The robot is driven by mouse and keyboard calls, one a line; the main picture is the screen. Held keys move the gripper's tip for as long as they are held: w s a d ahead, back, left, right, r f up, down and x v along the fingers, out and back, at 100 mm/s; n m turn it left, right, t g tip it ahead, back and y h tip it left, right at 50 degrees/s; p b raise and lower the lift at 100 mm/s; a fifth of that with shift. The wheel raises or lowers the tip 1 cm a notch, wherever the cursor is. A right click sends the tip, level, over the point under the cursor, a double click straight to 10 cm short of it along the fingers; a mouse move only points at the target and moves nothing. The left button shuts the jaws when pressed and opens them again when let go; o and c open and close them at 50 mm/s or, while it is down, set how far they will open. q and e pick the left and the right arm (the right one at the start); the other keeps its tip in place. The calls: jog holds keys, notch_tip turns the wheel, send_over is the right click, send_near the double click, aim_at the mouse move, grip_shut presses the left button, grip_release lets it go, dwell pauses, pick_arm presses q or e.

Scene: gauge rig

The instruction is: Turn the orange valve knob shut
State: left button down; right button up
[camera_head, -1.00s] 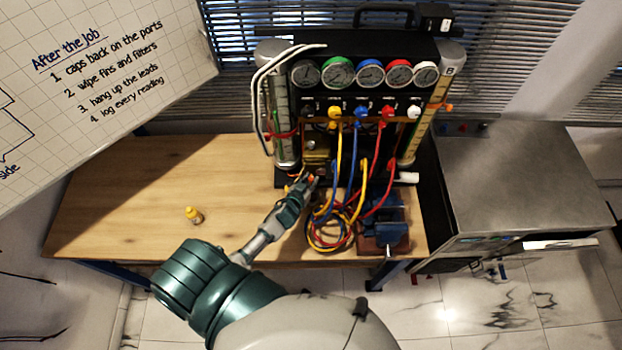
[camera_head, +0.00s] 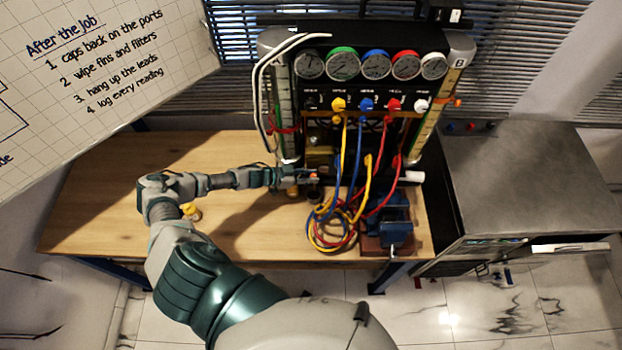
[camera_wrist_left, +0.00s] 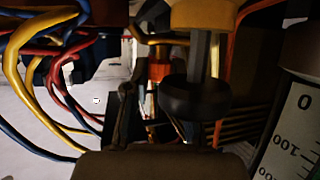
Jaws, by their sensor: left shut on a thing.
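The orange valve knob (camera_head: 315,175) shows as a small orange patch low at the front of the gauge rig (camera_head: 322,126), mostly hidden by my left gripper (camera_head: 304,177). That gripper reaches in from the left, roughly level, just above the bench, and is shut on the knob. In the left wrist view, the orange knob (camera_wrist_left: 160,69) shows beyond the dark finger parts, partly covered. How far the knob is turned cannot be seen. My right gripper is not in view.
Coiled yellow, blue and red hoses (camera_head: 330,232) lie just right of my gripper, beside a blue vise (camera_head: 397,224). A small yellow bottle (camera_head: 190,211) stands near my left arm. The bench (camera_head: 100,205) is clear at the left.

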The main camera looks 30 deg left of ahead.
pick_arm(q)
jog(key=shift+a+f+m+g+h, duration=0.1)
jog(key=shift+a+m+g+h, duration=0.15)
jog(key=shift+m+g+h, duration=0.25)
jog(key=c, duration=1)
grip_release()
jog(key=shift+w, duration=0.1)
jog(key=shift+o, duration=0.2)
jog(key=v, duration=1.2)
jog(key=shift+f, duration=0.1)
